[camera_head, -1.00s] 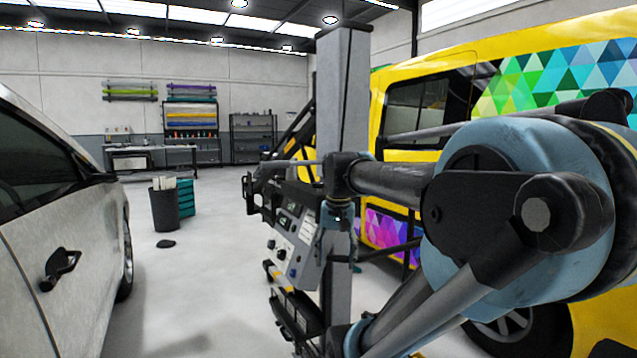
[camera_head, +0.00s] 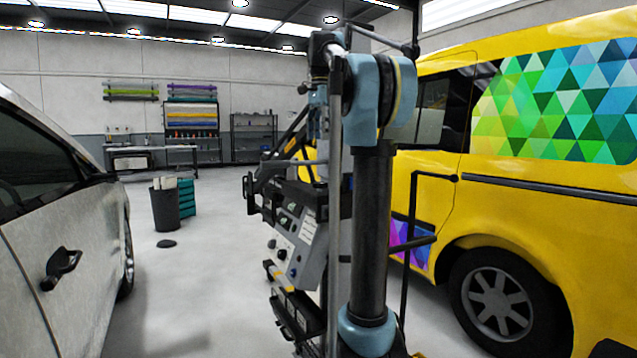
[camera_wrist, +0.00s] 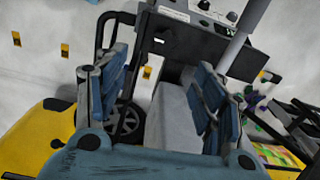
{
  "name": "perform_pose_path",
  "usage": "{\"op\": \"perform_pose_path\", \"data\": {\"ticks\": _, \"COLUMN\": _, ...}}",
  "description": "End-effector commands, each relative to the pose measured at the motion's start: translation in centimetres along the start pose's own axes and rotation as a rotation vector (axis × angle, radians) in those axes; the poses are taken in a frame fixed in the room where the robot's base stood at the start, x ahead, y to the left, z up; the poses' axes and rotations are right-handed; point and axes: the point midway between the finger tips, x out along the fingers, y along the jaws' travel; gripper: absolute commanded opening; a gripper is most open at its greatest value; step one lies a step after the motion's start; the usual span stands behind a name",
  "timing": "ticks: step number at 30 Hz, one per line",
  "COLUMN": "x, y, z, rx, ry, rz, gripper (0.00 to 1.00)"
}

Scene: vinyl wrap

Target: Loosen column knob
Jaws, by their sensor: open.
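My gripper shows in the wrist view (camera_wrist: 158,66) with its two blue fingers spread apart. A pale grey block-like surface (camera_wrist: 172,115), possibly the column, lies beyond and between the fingers; I cannot tell its distance. No contact is visible. I cannot make out the column knob in either view. In the head view my raised arm covers most of the column. The machine's grey control panel (camera_head: 297,240), with small dials and knobs, shows left of my arm. The gripper's fingers are not clear there.
The yellow van (camera_head: 540,235) stands close on the right, with a thin black frame (camera_head: 407,245) in front of it. A silver car (camera_head: 60,260) stands on the left. A dark bin (camera_head: 165,208) is farther back. The floor between car and machine is mostly clear.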

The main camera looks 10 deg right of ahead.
Motion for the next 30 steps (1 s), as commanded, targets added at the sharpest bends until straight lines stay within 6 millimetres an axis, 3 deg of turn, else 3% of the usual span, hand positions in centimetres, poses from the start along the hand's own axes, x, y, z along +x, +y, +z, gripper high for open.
{"op": "perform_pose_path", "data": {"ticks": 6, "x": -1.4, "y": -1.4, "z": -0.6, "rx": 0.066, "ry": -0.004, "rz": 0.009, "gripper": 0.63}}
{"op": "perform_pose_path", "data": {"ticks": 11, "x": -0.5, "y": -1.5, "z": -0.7, "rx": 0.071, "ry": -0.004, "rz": 0.01, "gripper": 0.63}}
{"op": "perform_pose_path", "data": {"ticks": 30, "x": 10.0, "y": -1.3, "z": -0.6, "rx": 0.07, "ry": -0.004, "rz": 0.01, "gripper": 0.63}}
